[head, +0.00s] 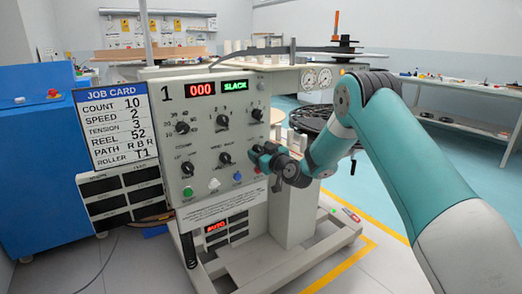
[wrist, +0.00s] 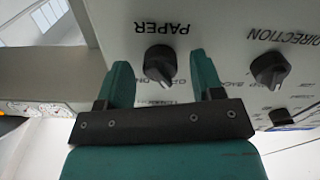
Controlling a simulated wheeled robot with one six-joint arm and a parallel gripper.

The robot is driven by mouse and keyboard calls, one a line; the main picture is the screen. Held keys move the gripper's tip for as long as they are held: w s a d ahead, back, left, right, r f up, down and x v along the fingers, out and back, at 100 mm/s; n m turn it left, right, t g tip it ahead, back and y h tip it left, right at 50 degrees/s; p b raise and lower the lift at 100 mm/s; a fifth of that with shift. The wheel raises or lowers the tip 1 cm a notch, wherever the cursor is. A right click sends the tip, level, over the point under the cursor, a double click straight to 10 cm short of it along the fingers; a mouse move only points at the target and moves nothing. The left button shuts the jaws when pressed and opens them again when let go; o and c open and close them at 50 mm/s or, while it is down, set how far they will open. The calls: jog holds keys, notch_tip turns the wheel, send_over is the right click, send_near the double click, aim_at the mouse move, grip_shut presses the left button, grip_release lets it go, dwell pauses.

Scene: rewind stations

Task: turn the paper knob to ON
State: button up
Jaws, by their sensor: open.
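The paper knob (wrist: 159,60) is a black knob with a pointer on the light panel, upside down in the wrist view under the label PAPER. Its pointer leans toward small lettering at its lower side; I cannot tell which mark it points to. My gripper (wrist: 162,80) is open, with one green finger on each side of the knob in the picture. I cannot tell whether either finger touches it. In the head view my gripper (head: 259,158) is at the right side of the station's panel (head: 208,188) and hides the paper knob.
The direction knob (wrist: 270,68) is close beside the right finger in the wrist view. A green button (head: 214,184) and a blue button (head: 237,177) are below. The job card (head: 116,124) is left of the panel. Open floor lies to the right.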

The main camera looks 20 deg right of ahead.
jog(key=c, duration=0.9)
jog(key=shift+m, duration=0.4)
jog(key=m, duration=1.1)
dwell(0.3)
jog(key=o, duration=0.9)
